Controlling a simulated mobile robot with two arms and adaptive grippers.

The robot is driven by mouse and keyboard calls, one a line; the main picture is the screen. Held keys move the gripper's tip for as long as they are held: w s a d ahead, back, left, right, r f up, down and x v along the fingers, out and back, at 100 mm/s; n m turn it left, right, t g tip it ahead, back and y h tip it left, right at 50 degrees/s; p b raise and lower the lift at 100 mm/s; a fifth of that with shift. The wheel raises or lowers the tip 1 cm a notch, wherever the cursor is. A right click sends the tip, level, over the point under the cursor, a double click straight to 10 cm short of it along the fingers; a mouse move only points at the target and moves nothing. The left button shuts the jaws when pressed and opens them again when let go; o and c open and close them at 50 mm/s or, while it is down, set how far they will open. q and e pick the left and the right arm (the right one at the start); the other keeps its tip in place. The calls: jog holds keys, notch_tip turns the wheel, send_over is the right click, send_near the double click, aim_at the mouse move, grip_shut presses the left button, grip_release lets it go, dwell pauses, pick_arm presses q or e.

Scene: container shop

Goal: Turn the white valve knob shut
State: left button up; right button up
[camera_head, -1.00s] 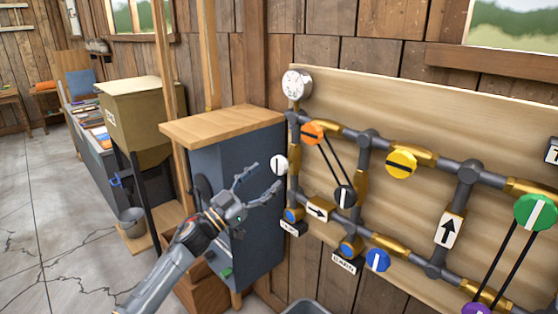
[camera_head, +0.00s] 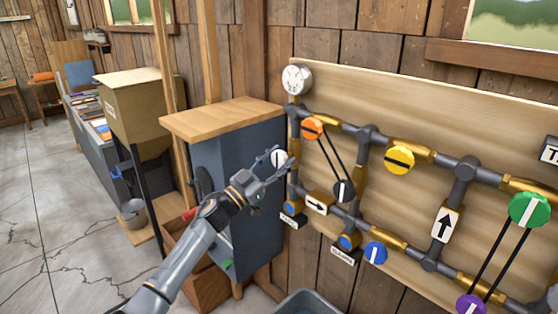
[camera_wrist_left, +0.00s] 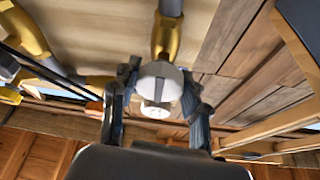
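The white valve knob (camera_head: 278,158), marked with a dark stripe, is at the left end of the pipe board, below the pressure gauge. My left gripper (camera_head: 282,156) reaches it from the left, with its fingers around it. In the left wrist view the knob (camera_wrist_left: 160,82) sits between the two fingertips (camera_wrist_left: 160,76). The fingers are spread about the knob's width, one on each side, very near or touching; firm contact cannot be made out. My right gripper is out of view.
The white gauge (camera_head: 296,79) is above the knob. Orange (camera_head: 312,128), black (camera_head: 344,190), yellow (camera_head: 399,160), blue (camera_head: 375,252) and green (camera_head: 529,208) knobs are to the right. A dark cabinet with a wooden top (camera_head: 222,117) stands close on the left.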

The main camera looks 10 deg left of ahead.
pick_arm(q)
jog(key=shift+m, duration=0.4)
jog(key=shift+m+g+h+b, duration=0.4)
jog(key=shift+m+b, duration=0.15)
jog(key=shift+m, duration=0.15)
jog(key=m+g+h+b, duration=0.1)
jog(key=m+g+b, duration=0.1)
jog(key=m, duration=0.2)
jog(key=shift+m, duration=0.3)
jog(key=m+g+b, duration=0.1)
jog(key=m, duration=0.2)
jog(key=shift+a+m+g+h, duration=0.1)
jog(key=shift+m+g+h, duration=0.2)
jog(key=shift+h, duration=0.1)
jog(key=m+g, duration=0.1)
jog(key=m, duration=0.2)
jog(key=shift+r, duration=0.1)
jog(key=m+g, duration=0.1)
jog(key=m, duration=0.2)
jog(key=shift+m+g+y+b, duration=0.3)
jog(key=shift+m+y, duration=0.1)
jog(key=shift+m+g+y, duration=0.5)
jog(key=shift+m+y, duration=0.2)
jog(key=shift+m, duration=1.2)
